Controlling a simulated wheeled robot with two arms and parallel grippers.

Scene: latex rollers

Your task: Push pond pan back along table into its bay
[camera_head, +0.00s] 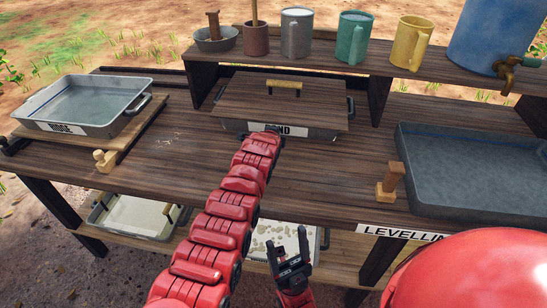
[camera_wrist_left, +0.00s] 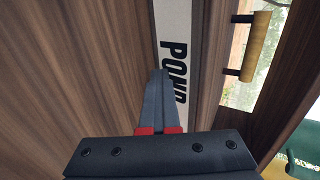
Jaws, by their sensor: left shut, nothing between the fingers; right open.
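The pond pan (camera_head: 315,134) is a grey pan with a wooden lid (camera_head: 285,100) and a white POND label. It sits in the bay (camera_head: 372,92) between two dark uprights under the raised shelf, its front nearer me than the shelf edge. My left gripper (camera_head: 268,131) is shut and empty at the pan's front, covering part of the label. In the left wrist view, its fingertips (camera_wrist_left: 160,72) lie over the label (camera_wrist_left: 174,35); I cannot tell whether they touch. My right gripper (camera_head: 287,242) is open and empty below the table's front edge.
The RIDGE pan (camera_head: 128,122) stands on a board at left. A large grey tray (camera_head: 480,208) and a wooden block (camera_head: 390,186) are at right. Mugs (camera_head: 352,38) and a blue tank (camera_head: 490,40) stand on the shelf. Bare tabletop (camera_head: 325,175) lies before the pond pan.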

